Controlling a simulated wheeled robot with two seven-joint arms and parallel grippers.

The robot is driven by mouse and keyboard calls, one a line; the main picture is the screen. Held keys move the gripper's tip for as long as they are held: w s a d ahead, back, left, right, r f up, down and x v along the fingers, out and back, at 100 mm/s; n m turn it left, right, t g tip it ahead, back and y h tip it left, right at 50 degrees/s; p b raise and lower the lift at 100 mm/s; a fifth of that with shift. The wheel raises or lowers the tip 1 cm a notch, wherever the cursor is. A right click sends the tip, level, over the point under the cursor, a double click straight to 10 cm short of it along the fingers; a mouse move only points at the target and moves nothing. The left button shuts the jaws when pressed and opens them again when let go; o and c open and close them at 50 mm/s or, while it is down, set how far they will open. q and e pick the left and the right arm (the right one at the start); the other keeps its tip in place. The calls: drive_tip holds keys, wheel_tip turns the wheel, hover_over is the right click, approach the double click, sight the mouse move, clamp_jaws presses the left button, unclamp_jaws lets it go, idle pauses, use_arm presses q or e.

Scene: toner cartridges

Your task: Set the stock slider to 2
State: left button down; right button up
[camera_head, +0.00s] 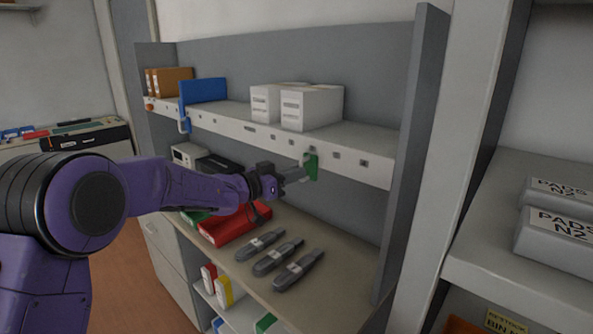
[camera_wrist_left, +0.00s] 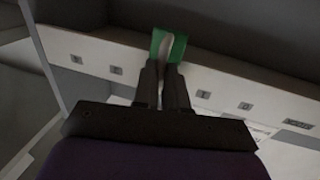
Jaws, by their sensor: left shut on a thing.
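In the left wrist view the fingers (camera_wrist_left: 163,86) close on the green slider (camera_wrist_left: 178,48). Two small square marks show on each side of the slider; their digits are too small to read surely. A longer label (camera_wrist_left: 298,123) lies beyond the marks at right there. The slider and fingers hide the rail behind them. My right gripper is not in view.
A blue divider (camera_head: 203,91) and white boxes (camera_head: 312,108) stand on the upper shelf. Below, a red binder (camera_head: 235,226) and several dark toner cartridges (camera_head: 271,258) lie on the counter. A grey upright panel (camera_head: 411,150) bounds the shelf at right.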

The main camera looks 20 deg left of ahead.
use_arm(q)
drive_tip(key=c, duration=1.2)
unclamp_jaws()
drive_tip(key=shift+o, duration=0.2)
drive_tip(key=shift+d, duration=0.1)
drive_tip(key=b+v, duration=0.3)
drive_tip(key=v, duration=0.7)
drive_tip(key=shift+s+b, duration=0.2)
drive_tip(key=shift+b, duration=0.2)
